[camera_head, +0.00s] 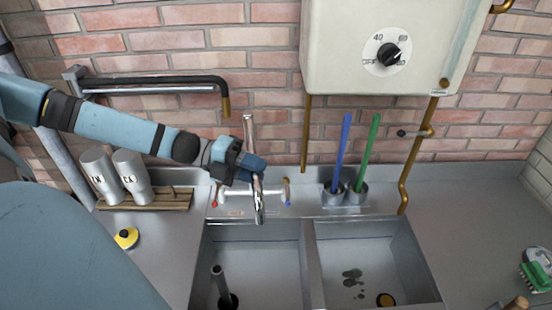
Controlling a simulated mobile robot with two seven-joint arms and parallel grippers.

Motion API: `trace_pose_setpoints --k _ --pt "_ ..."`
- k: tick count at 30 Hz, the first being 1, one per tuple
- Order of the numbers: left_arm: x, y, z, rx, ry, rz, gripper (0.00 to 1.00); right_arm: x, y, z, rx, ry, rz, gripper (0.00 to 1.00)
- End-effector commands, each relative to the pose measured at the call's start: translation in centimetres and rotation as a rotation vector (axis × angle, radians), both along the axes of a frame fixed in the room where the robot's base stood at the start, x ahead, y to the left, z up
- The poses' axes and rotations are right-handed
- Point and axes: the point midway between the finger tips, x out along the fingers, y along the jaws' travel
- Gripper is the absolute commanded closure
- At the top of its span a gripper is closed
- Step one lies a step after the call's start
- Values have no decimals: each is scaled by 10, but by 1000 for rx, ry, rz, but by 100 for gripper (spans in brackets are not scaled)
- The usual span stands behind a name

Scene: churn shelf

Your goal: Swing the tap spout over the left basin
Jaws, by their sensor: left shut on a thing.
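The tap has a shiny metal spout (258,205) that points toward me and down. In the picture its tip overlaps the back rim of the left basin (258,265), right of that basin's middle. My left gripper (254,168) is shut on the spout and hides its upper part. The tap's base shows a red mark at left and a blue mark at right. The right basin (375,265) lies beyond a narrow divider. My right gripper is not in view.
A white water heater (385,45) hangs above right. Blue and green brushes (340,150) stand in metal cups behind the right basin. Two metal cups (130,177) stand on a wooden rack at left. A dark upright rod (220,285) stands in the left basin. The right counter is mostly clear.

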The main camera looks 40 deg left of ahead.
Motion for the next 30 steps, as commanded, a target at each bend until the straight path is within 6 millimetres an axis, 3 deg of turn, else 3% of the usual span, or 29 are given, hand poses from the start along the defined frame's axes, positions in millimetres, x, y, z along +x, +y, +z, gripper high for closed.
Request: trace_pose_setpoints --k 9,24,25,27,28,30 --pt "-16 16 0 1 -1 -108 100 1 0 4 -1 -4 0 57" --pt "-19 19 0 0 -2 -127 100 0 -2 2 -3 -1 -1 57" --pt "-19 19 0 0 -2 -127 75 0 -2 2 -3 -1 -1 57" --pt "-19 19 0 0 -2 -127 58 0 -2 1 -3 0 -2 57" --pt "-19 19 0 0 -2 -127 52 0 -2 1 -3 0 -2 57" --pt "-19 19 0 0 -2 -127 52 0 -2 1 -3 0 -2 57"
